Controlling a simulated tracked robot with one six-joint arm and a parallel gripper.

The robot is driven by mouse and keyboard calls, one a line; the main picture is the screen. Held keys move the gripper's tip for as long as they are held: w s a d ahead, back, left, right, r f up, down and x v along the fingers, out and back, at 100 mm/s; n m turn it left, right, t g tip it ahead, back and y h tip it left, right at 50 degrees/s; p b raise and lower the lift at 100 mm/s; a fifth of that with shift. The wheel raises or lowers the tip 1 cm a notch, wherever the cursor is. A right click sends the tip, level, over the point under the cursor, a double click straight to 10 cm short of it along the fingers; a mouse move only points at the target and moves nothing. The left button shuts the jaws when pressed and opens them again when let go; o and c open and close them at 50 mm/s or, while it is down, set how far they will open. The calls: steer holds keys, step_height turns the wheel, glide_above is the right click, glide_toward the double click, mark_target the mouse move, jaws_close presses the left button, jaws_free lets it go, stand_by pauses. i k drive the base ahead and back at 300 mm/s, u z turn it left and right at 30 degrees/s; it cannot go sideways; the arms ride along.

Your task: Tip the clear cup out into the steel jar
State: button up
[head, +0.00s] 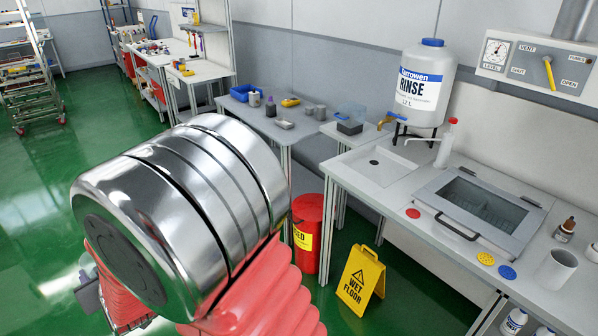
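I cannot clearly pick out the clear cup or the steel jar. Small grey, metal-looking vessels (319,112) stand on the back table, too small to identify. A pale cup-shaped thing (254,99) stands further left on that table. A see-through bluish container (352,113) stands near the table's right end, by a dark tray. My own arm, with a shiny metal joint and red bellows, fills the lower left and hides part of the floor and back table.
A sink counter (375,192) on the right carries a rinse tank (425,85), a lidded glass-topped basin (480,205) and a whitish cylinder (556,270). A red bin (308,235) and a wet-floor sign (361,279) stand on the floor. Green floor is open at left.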

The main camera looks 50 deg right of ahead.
mark_target(559, 264)
steer(key=u, duration=0.35)
steer(key=k, duration=1.6)
steer(key=z, duration=0.5)
